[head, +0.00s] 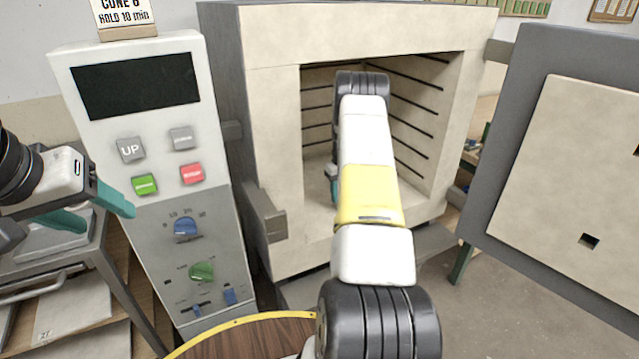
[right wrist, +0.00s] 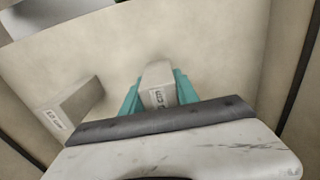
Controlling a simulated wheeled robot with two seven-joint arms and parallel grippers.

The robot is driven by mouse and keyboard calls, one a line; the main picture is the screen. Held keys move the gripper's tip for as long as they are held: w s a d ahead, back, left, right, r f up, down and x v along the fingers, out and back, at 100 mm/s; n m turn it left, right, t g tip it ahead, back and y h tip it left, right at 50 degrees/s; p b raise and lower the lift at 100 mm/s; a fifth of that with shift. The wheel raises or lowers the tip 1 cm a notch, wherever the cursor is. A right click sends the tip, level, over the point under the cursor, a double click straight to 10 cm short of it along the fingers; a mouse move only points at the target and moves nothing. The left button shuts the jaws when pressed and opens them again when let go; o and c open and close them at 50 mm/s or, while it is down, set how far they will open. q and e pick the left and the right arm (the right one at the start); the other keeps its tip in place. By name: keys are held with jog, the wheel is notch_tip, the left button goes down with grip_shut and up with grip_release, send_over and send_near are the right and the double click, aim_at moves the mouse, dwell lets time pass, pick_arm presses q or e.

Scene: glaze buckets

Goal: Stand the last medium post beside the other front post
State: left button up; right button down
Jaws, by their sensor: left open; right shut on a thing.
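My right gripper (right wrist: 157,92) is shut on a pale grey post (right wrist: 158,78) with a small printed label, seen in the right wrist view between its teal fingers. Another labelled grey post (right wrist: 75,110) stands to the left of it, apart from it, on the pale kiln floor. I cannot tell whether the held post touches the floor. In the head view my right arm reaches into the kiln (head: 270,95) and hides the posts; only a bit of teal finger shows. My left gripper (head: 97,208) is open and empty at the left, in front of the control panel.
The kiln door (head: 505,140) stands open at the right. The control panel (head: 150,200) with buttons and knobs stands left of the kiln. A round wooden top (head: 245,338) with a yellow rim is at the front. Grooved kiln walls flank my right arm.

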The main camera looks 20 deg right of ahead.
jog(key=c, duration=0.9)
grip_release()
jog(key=shift+f, duration=0.1)
notch_tip(320, 180, up, 8)
jog(key=shift+f, duration=0.1)
